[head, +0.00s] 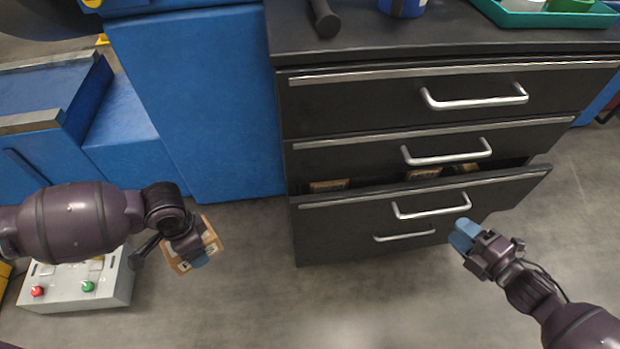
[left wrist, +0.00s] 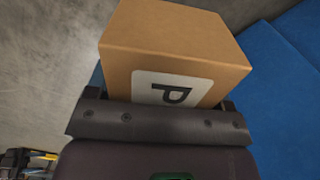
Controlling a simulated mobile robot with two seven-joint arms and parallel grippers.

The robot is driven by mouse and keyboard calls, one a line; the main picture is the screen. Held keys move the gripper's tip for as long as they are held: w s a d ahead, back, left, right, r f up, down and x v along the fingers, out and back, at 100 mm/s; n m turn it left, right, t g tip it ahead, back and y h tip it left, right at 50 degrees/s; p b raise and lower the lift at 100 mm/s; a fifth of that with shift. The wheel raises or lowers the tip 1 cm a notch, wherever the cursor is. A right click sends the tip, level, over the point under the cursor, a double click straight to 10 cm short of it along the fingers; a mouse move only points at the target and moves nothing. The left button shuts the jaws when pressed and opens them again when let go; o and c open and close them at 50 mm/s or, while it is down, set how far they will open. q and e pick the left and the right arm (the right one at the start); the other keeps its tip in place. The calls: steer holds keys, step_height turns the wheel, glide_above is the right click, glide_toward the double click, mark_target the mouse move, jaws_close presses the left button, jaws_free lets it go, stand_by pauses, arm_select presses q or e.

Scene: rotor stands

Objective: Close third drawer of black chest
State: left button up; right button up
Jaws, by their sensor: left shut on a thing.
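The black chest (head: 283,110) stands at the centre right of the head view. Its third drawer (head: 330,224) from the top is pulled out, with a silver handle (head: 432,214) on its front. Brown items (head: 328,186) show in the gap behind that front. My right gripper (head: 464,235) is just right of the drawer front, its blue fingertips together and empty; I cannot tell whether it touches the drawer. My left gripper (head: 190,250) is shut on a cardboard box, well left of the chest. The box (left wrist: 175,50) bears a "P" label in the left wrist view.
A blue cabinet (head: 200,110) stands directly left of the chest. A grey control box (head: 75,284) with red and green buttons is below my left arm. A teal tray (head: 545,16) and a dark tool (head: 324,18) lie on the chest top. Floor in front is clear.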

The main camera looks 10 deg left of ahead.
mark_target(436, 210)
arm_select(q)
steer(key=f, duration=0.1)
steer(key=s+f+b, duration=0.1)
steer(key=f, duration=0.1)
steer(key=shift+s+f+g, duration=0.2)
steer(key=shift+s+g, duration=0.1)
steer(key=shift+s, duration=0.05)
steer(key=shift+s+f, duration=0.15)
steer(key=shift+f, duration=0.1)
arm_select(e)
steer(key=shift+x, duration=3.9)
jaws_close()
